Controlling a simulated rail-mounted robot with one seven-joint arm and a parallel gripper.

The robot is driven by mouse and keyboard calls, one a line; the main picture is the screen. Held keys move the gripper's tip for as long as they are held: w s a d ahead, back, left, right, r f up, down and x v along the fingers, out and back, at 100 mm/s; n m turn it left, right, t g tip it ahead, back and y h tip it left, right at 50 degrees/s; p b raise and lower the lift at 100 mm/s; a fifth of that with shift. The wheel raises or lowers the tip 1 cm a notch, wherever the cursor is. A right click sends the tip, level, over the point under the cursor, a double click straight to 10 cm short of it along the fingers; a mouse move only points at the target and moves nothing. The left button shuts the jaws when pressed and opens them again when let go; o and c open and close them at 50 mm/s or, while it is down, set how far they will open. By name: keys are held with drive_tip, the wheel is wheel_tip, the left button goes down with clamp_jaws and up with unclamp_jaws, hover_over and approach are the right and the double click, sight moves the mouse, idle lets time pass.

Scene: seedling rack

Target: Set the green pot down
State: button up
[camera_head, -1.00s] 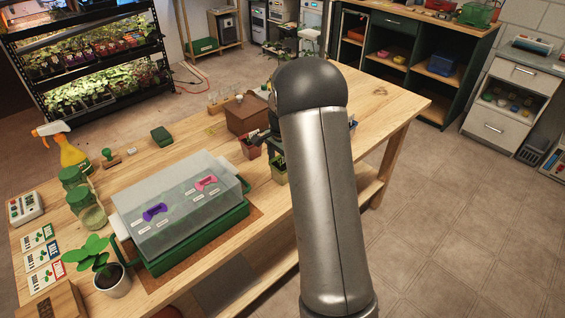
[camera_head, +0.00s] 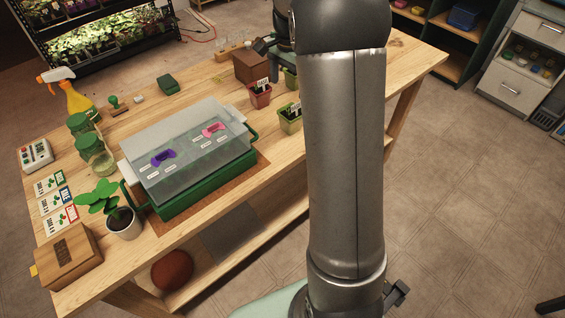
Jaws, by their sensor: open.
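A light green pot (camera_head: 290,122) with a seedling and a small label stands upright on the wooden bench (camera_head: 215,105), near its front edge, just left of my arm. My gripper (camera_head: 264,46) is beyond it at the top of the head view, partly hidden by my arm. It is open and apart from the green pot. A red-brown pot (camera_head: 260,97) with a label stands just behind and left of the green pot. Another greenish pot (camera_head: 290,77) shows behind, partly covered by my arm.
A clear-lidded propagator (camera_head: 185,155) on a green tray fills the bench's middle. A potted plant (camera_head: 122,224), glass jars (camera_head: 97,155) and a spray bottle (camera_head: 77,100) stand left. A brown box (camera_head: 250,67) stands near my gripper.

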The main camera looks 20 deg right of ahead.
drive_tip(key=s+a+r+n, duration=0.2)
drive_tip(key=s+a+n, duration=0.5)
drive_tip(key=s+a, duration=0.6)
drive_tip(key=s+a+f+n, duration=0.1)
drive_tip(key=s+f+n, duration=0.1)
drive_tip(key=s, duration=0.6)
drive_tip(key=s+a+f+n, duration=0.1)
drive_tip(key=s+f+n, duration=0.2)
drive_tip(key=s+n, duration=0.2)
drive_tip(key=s, duration=0.3)
drive_tip(key=shift+s+a, duration=0.35)
